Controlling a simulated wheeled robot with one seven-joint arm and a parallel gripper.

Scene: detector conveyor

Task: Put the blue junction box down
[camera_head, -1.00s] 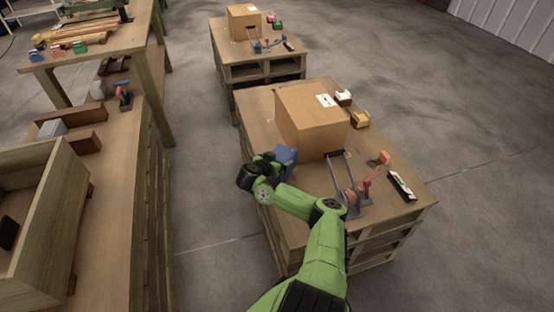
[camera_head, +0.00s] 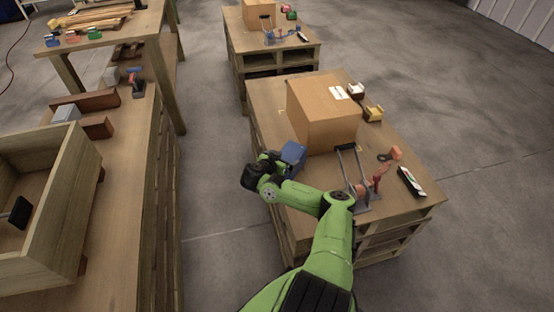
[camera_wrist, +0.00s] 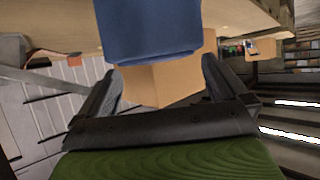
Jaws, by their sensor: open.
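The blue junction box (camera_head: 293,154) is at the left edge of the near pallet table's top (camera_head: 268,95), beside the large cardboard box (camera_head: 322,115). In the wrist view the blue box (camera_wrist: 150,32) fills the upper middle, just beyond the fingertips. My gripper (camera_head: 276,162) is at the box's left side, partly hidden by my wrist. In the wrist view my gripper (camera_wrist: 162,78) is open, with one finger on each side and a gap between them. I cannot tell whether a finger touches the box, or whether its underside rests fully on the table.
A grey clamp-like tool (camera_head: 356,180) with red parts, an orange part (camera_head: 390,154) and a black-and-white item (camera_head: 411,182) lie on the near table. A wooden crate (camera_head: 55,215) stands on the left bench. Floor is clear between bench and pallet table.

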